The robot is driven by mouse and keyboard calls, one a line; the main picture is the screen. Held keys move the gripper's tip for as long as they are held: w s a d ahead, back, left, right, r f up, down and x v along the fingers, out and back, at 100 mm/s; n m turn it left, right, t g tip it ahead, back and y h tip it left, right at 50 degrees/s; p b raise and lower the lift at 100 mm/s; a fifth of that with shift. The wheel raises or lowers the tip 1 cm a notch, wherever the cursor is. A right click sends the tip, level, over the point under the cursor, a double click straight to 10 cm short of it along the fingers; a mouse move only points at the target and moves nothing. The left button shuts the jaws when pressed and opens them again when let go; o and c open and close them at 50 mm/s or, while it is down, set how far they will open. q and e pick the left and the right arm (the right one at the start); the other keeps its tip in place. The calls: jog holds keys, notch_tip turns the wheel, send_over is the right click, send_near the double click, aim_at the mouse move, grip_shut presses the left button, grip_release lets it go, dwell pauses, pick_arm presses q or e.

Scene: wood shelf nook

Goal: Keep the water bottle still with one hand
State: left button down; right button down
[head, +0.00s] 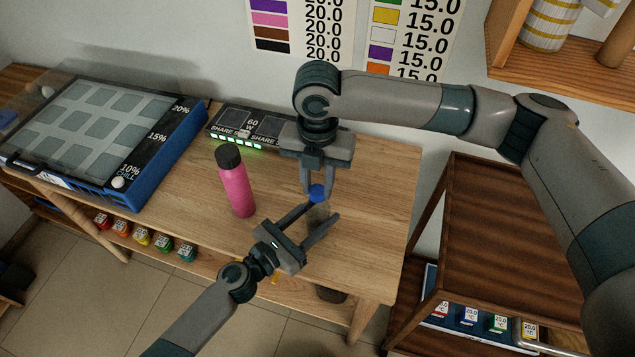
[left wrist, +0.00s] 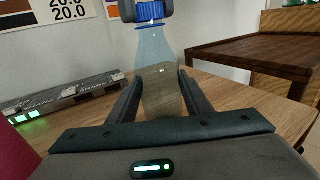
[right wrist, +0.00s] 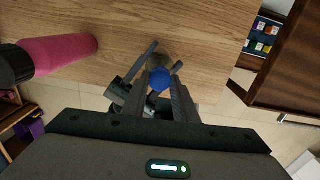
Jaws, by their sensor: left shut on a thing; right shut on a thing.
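The water bottle is clear with a blue cap. It stands upright on the wooden table, its see-through body (left wrist: 157,75) plain in the left wrist view. My left gripper (head: 320,215) is shut on the body from the front, one finger on each side. My right gripper (head: 317,187) comes from above and is shut on the blue cap (left wrist: 150,13). The cap also shows between the right fingers in the right wrist view (right wrist: 160,79). In the head view the grippers hide much of the bottle.
A pink bottle (head: 236,187) with a black lid stands to the left on the table (head: 375,200). Behind are a dark panel with green lights (head: 238,140) and a blue-sided tray unit (head: 160,160). A dark wood shelf (head: 510,235) stands at right. The table's right part is clear.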

jog(key=m, duration=0.4)
jog(key=shift+m, duration=0.4)
jog(key=m, duration=1.5)
jog(key=shift+f+m, duration=0.1)
jog(key=shift+m, duration=0.2)
jog(key=m, duration=0.6)
jog(key=shift+m, duration=0.3)
jog(key=c, duration=1.3)
grip_release()
jog(key=shift+c, duration=0.2)
notch_tip(320, 180, up, 12)
